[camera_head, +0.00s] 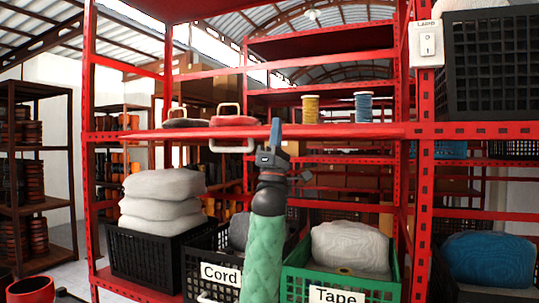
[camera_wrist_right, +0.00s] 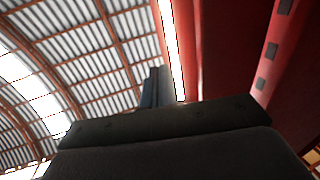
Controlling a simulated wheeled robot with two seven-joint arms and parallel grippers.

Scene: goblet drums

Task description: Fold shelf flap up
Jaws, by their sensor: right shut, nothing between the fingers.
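The red shelf board (camera_head: 350,131) runs across the middle of the head view. I cannot tell for sure which part of it is the flap. A white handle (camera_head: 232,149) hangs just below its front edge, left of my right gripper. My right gripper (camera_head: 276,128) points up in front of this edge, shut and empty, on my green-sleeved arm. I cannot tell whether it touches the board. In the right wrist view, the fingers (camera_wrist_right: 154,86) stand close together beside a red shelf surface (camera_wrist_right: 230,50). My left gripper is not in view.
Below are black crates (camera_head: 145,262) and a green crate (camera_head: 296,284) labelled Tape. A switch box (camera_head: 427,44) is on the right post.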

